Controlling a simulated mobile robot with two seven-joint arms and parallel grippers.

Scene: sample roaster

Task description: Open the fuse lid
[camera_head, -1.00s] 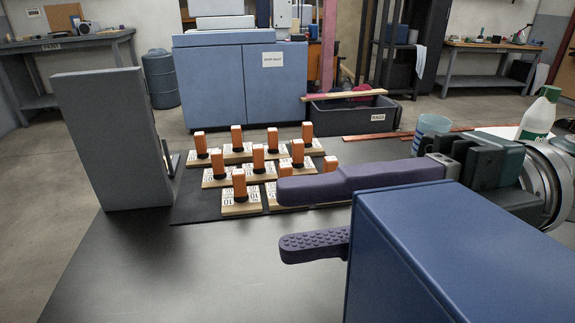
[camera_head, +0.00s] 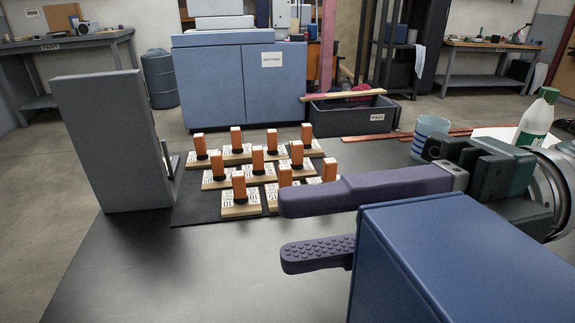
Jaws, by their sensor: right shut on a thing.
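A blue box-like thing (camera_head: 440,262) fills the lower right, close to the camera; it appears to be the fuse lid, though no fuses or hinge show. My right gripper (camera_head: 318,227) comes in from the right, its two purple fingers pointing left and standing apart. The upper finger passes along the blue thing's top edge; the lower one runs behind its left edge. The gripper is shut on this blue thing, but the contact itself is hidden. My left gripper is not in view.
Several orange-handled blocks with number cards (camera_head: 240,206) stand on a dark mat behind the fingers. A grey upright box (camera_head: 108,140) stands at left. A striped cup (camera_head: 430,128) and a green-white bottle (camera_head: 538,116) are at right. The front-left tabletop (camera_head: 180,270) is clear.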

